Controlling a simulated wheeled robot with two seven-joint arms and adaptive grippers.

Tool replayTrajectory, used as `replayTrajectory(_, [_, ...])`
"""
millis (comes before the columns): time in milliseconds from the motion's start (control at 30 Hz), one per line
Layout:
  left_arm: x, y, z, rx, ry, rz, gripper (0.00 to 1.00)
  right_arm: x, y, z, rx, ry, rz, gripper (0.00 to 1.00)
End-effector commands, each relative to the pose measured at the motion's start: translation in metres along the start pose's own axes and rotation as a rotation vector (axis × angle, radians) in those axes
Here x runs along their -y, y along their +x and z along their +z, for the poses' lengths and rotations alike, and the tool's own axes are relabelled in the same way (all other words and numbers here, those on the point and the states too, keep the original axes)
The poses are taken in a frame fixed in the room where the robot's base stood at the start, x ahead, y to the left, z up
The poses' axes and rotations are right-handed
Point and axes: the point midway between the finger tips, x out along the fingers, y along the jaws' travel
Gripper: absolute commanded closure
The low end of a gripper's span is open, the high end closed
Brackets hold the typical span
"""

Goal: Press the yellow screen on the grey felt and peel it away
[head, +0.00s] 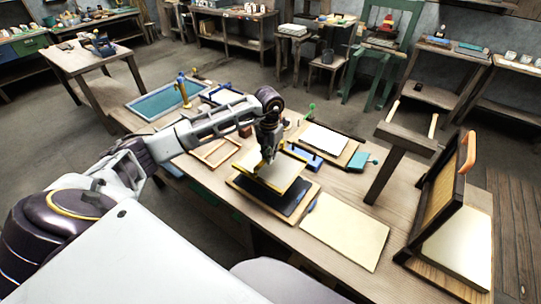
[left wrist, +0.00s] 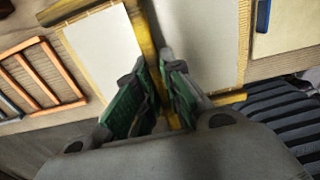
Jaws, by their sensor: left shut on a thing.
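The yellow screen (head: 284,181) has a yellow frame and a pale panel. It is above the dark grey felt (head: 289,203), which lies on a wooden board on the bench. The front part of the felt shows; the rest is hidden under the screen. Whether the screen touches the felt is hard to tell. My left gripper (head: 267,158) points down at the middle of the screen. In the left wrist view its green-padded fingers (left wrist: 153,68) are shut on a yellow bar of the screen (left wrist: 142,22), with pale panel on both sides. My right gripper is not in view.
A cream sheet (head: 345,230) lies right of the felt board. An upright framed mould (head: 440,190) stands at the bench's right end. A white sheet on a board (head: 325,139) and a teal item (head: 358,161) lie behind. An empty wooden frame (head: 215,151) lies left.

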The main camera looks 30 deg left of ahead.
Motion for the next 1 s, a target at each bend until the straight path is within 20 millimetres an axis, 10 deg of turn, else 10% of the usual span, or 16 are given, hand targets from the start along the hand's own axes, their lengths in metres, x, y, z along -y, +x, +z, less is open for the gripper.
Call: replayTrajectory(1000, [-0.004, 0.0092, -0.0043, 0.0, 0.014, -0.001, 1.0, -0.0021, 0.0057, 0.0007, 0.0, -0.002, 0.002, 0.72])
